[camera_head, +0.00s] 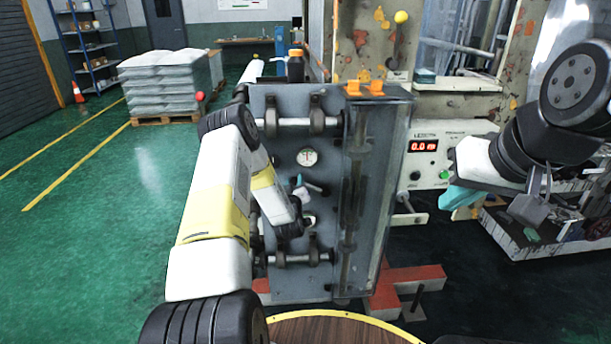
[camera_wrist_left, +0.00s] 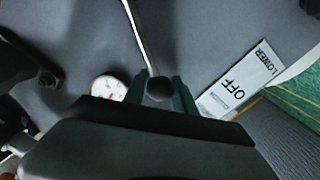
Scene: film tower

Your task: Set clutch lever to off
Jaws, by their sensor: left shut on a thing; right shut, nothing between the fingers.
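The clutch lever (camera_wrist_left: 140,40) shows in the left wrist view as a thin metal rod ending in a black ball knob (camera_wrist_left: 160,89). My left gripper (camera_wrist_left: 161,92) is shut on that knob, with a dark teal finger on each side. A white plate (camera_wrist_left: 236,82) reading OFF and LOWER lies to the right of the fingers. In the head view my left gripper (camera_head: 303,190) is at the front of the grey panel (camera_head: 280,185), and the lever is mostly hidden there. My right gripper (camera_head: 461,197) is shut and empty, at the right, clear of the panel.
A round gauge (camera_head: 308,157) sits on the panel above my left gripper, between roller bars (camera_head: 290,122). A control box (camera_head: 440,160) with a red display stands to the right. Stacked sacks (camera_head: 165,85) stand on a pallet at the back left. The green floor at left is clear.

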